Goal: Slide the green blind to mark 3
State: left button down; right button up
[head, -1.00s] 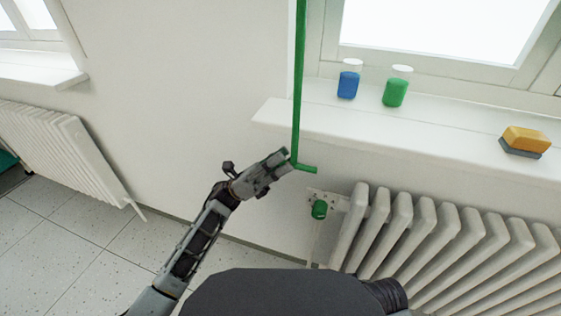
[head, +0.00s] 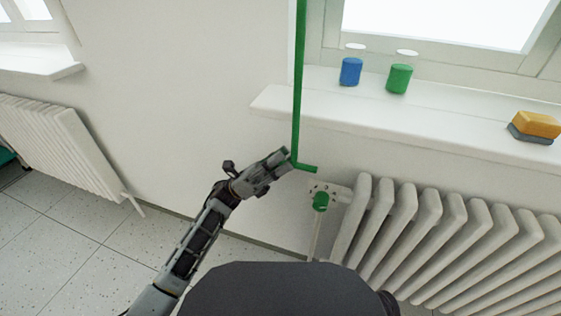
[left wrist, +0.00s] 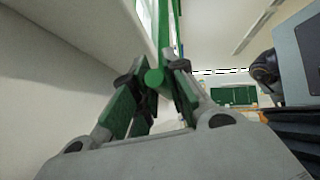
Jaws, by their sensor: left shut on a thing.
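A green rod (head: 299,85) hangs down the wall beside the window and ends in a short bend to the right. My left gripper (head: 287,157) is at the bottom of this rod and is shut on it. In the left wrist view the green rod (left wrist: 154,78) sits between the two fingers of the left gripper (left wrist: 152,92). The blind itself and the numbered marks do not show in these frames. My right gripper is not in view.
A white sill (head: 285,100) holds a blue jar (head: 350,72), a green jar (head: 399,79) and a yellow-orange sponge or eraser (head: 538,124). Below it stand a white radiator (head: 405,235) and a green valve knob (head: 320,201). Another radiator (head: 60,140) is at the left.

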pick_arm(q)
jog(key=c, duration=1.5)
grip_release()
jog(key=shift+o, duration=0.2)
jog(key=shift+f, duration=0.1)
jog(key=v, duration=1.2)
jog(key=shift+w, duration=0.1)
